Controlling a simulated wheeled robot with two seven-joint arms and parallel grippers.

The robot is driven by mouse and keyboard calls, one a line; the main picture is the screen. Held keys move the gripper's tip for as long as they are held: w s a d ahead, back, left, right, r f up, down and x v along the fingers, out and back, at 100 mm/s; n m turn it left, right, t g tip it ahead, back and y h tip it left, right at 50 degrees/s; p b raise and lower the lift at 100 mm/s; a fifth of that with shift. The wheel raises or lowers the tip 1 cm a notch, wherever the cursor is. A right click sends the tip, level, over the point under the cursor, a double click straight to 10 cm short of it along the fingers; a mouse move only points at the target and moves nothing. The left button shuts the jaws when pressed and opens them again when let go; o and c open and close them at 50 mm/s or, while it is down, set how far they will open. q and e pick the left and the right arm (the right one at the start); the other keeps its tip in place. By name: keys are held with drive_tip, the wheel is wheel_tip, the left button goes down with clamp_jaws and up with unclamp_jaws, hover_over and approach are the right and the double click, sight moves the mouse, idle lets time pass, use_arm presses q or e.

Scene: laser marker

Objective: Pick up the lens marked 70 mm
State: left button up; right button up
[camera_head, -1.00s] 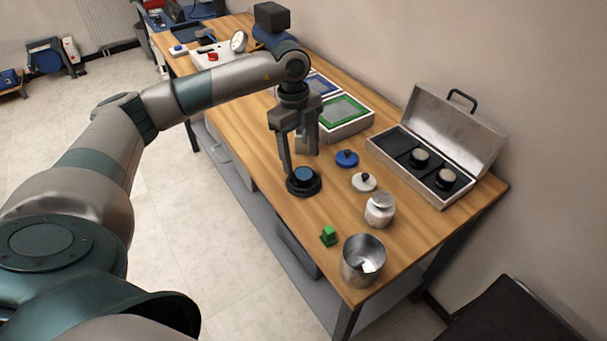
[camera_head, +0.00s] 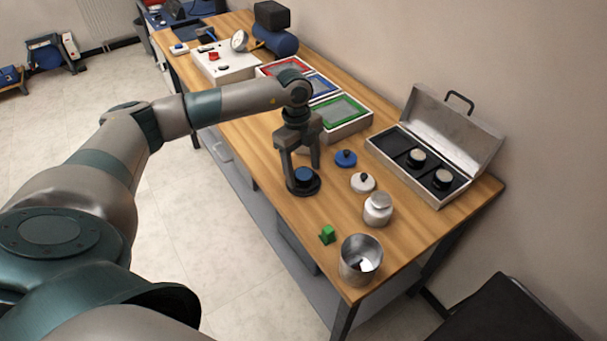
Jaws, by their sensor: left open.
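A dark round lens with a blue top (camera_head: 303,175) sits on a black round base (camera_head: 304,190) near the table's front edge. My left gripper (camera_head: 302,172) points down over it, open, with one finger at its left side and the other behind its right side. I cannot tell whether the fingers touch it. Two more round lenses with pale tops, one left (camera_head: 417,155) and one right (camera_head: 442,177), rest in dark slots of the open metal case (camera_head: 427,196). No marking is readable, so I cannot tell which is 70 mm. My right gripper is not in view.
A blue knobbed disc (camera_head: 346,158), a white knobbed disc (camera_head: 362,182), a lidded metal jar (camera_head: 378,209), a green block (camera_head: 327,235) and an open metal can (camera_head: 360,262) stand nearby. Framed trays, including a green one (camera_head: 344,109), lie behind the gripper.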

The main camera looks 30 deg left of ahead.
sight(305, 174)
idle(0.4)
use_arm(q)
drive_tip(key=c, duration=1.2)
drive_tip(key=shift+c, duration=0.2)
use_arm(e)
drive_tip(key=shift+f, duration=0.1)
